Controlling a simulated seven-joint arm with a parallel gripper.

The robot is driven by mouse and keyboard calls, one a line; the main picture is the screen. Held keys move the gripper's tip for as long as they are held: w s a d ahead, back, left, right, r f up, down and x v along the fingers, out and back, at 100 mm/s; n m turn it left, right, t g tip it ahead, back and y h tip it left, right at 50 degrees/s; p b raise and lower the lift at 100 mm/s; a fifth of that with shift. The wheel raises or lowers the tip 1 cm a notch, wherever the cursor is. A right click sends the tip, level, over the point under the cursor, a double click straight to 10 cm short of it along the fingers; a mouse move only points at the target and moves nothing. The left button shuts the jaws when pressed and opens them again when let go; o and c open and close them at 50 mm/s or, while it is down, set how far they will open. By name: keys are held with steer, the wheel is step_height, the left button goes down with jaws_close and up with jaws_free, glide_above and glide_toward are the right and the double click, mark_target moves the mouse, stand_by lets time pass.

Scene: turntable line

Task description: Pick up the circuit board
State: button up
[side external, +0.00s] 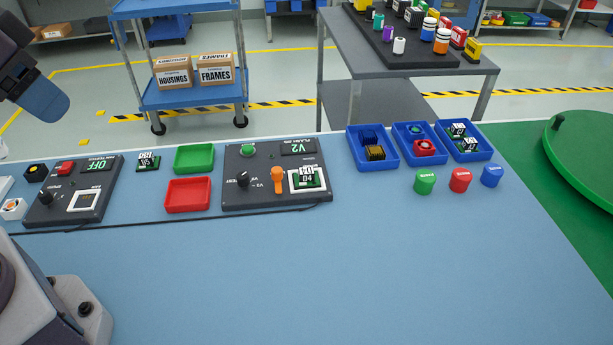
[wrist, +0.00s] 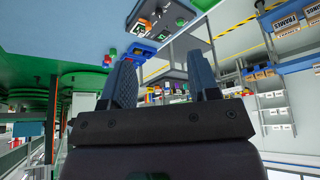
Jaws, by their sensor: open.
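A small green circuit board with a white label reading 05 (side external: 148,162) lies on the blue table, between the left dark tester and the green tray. Another board, labelled 04 (side external: 308,179), sits in the white-framed socket of the middle tester. More small boards with dark and white tops (side external: 462,137) lie in the rightmost blue bin. My gripper (wrist: 165,78) shows in the wrist view with its two fingers apart and nothing between them. It points away across the room, well clear of the boards.
The left tester (side external: 70,190) and middle tester (side external: 262,196) stand on the table. A green tray (side external: 194,171) and red tray (side external: 187,209) sit between them. Green, red and blue round pieces (side external: 461,181) stand before the blue bins. A green turntable (side external: 570,150) is at right. The front table is clear.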

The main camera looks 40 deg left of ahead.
steer(key=w+d+f+m+g, duration=0.1)
steer(key=w+f+g, duration=0.1)
steer(key=w+f, duration=0.35)
steer(key=w+d+f+m+g, duration=0.1)
steer(key=w+f+m+g, duration=0.15)
steer(key=w, duration=0.55)
steer(key=m+t+h, duration=0.3)
steer(key=m, duration=0.3)
glide_toward(306, 170)
steer(key=x, duration=0.9)
steer(key=shift+d+f, duration=0.1)
steer(key=shift+f, duration=0.05)
jaws_close()
